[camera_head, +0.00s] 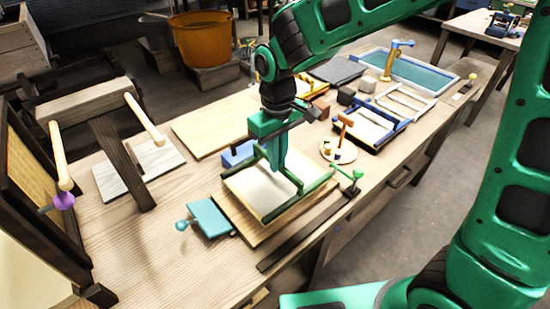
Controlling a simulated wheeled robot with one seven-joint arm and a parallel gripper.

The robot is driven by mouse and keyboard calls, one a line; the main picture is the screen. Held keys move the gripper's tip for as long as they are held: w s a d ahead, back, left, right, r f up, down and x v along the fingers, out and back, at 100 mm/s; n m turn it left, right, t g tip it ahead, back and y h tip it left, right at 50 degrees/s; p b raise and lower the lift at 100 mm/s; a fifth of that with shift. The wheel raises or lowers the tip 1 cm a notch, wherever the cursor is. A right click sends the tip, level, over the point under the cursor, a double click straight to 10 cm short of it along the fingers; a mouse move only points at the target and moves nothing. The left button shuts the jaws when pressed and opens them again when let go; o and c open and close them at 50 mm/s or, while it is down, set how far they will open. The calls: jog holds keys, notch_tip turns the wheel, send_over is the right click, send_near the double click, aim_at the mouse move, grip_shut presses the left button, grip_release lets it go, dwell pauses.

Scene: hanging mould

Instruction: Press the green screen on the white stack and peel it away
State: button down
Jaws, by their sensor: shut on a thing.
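The green screen (297,198) is a dark green bar frame at the middle of the worktable, with a light green knob on its right side. It lies over the white stack (258,192), whose pale top shows inside the frame. The stack sits on a wooden board (232,215). My gripper (278,166) points down at the frame from above and is shut on the green screen. The exact grip point is hard to make out, since the fingers and the bars are both green. I cannot tell whether the screen touches the stack.
A teal block (210,218) lies left of the board and a blue block (238,154) behind it. A dark strip (300,238) lies in front. A round stand with an orange-brown upright (341,150) and a blue-edged frame (400,130) are at right. A wooden rack stands left.

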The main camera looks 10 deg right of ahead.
jog(key=shift+f, duration=0.85)
dwell(1.9)
jog(key=shift+r, duration=0.15)
jog(key=shift+r, duration=0.6)
jog(key=shift+r, duration=0.55)
jog(key=shift+r, duration=3.5)
